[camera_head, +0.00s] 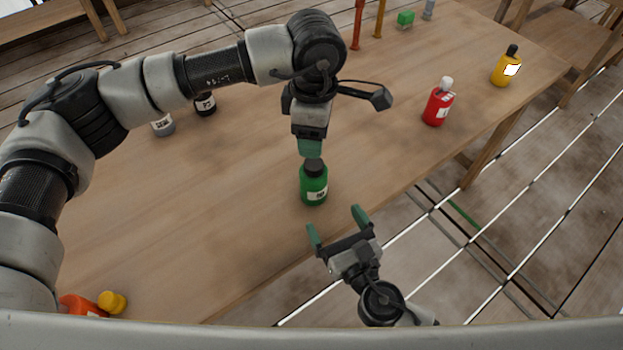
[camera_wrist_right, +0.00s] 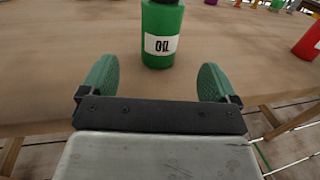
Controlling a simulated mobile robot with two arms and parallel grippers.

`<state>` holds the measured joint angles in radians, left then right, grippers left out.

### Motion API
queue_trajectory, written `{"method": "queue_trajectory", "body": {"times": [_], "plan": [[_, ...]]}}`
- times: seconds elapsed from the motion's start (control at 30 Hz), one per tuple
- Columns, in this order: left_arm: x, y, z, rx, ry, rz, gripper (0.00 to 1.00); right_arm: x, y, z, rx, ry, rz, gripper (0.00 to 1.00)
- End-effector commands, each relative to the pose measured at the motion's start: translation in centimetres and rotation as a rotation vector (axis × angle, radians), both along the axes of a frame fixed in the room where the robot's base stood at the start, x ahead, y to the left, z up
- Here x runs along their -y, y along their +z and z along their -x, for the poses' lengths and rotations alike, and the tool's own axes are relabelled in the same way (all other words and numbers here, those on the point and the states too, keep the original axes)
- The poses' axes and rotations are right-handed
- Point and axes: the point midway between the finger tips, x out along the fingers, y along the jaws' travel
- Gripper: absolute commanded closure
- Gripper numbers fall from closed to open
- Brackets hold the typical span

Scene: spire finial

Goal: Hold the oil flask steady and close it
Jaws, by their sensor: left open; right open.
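The oil flask (camera_head: 314,188) is a green bottle with a white label, standing upright near the front edge of the wooden table. In the right wrist view the flask (camera_wrist_right: 161,30) shows "OIL" on its label, and its top is cut off. A black cap (camera_head: 314,166) sits at the flask's mouth; I cannot tell whether it is screwed down. My left gripper (camera_head: 310,150) is open and points down right above the cap; its fingertips overlap the cap's top in the picture. My right gripper (camera_head: 338,222) is open and empty at the table's front edge, facing the flask, which is ahead between its fingers.
A red bottle (camera_head: 438,105) and a yellow bottle (camera_head: 506,68) stand to the right. A dark bottle (camera_head: 205,103) and a grey bottle (camera_head: 163,125) are behind my left arm. An orange bottle (camera_head: 84,304) with a yellow cap is at lower left. The table (camera_head: 220,220) around the flask is clear.

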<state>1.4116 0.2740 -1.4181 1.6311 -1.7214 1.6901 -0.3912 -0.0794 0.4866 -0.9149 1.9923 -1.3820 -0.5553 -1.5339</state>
Motion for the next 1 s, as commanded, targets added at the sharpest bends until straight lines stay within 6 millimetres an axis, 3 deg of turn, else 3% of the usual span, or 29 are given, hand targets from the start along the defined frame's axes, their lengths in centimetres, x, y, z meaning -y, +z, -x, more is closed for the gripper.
{"method": "queue_trajectory", "body": {"times": [0.43,0.8,1.0], "plan": [[0.0,0.0,0.0,-0.002,0.0,0.002,0.39,-0.4,0.0,-1.0,0.001,-0.002,-0.002,0.09],[0.0,0.0,0.1,-0.002,0.0,0.003,0.39,-3.0,0.1,-6.8,0.001,-0.002,-0.003,0.09],[0.1,0.0,0.1,-0.002,0.0,0.003,0.39,-4.1,0.0,-9.1,-0.001,-0.002,-0.003,0.09]]}}
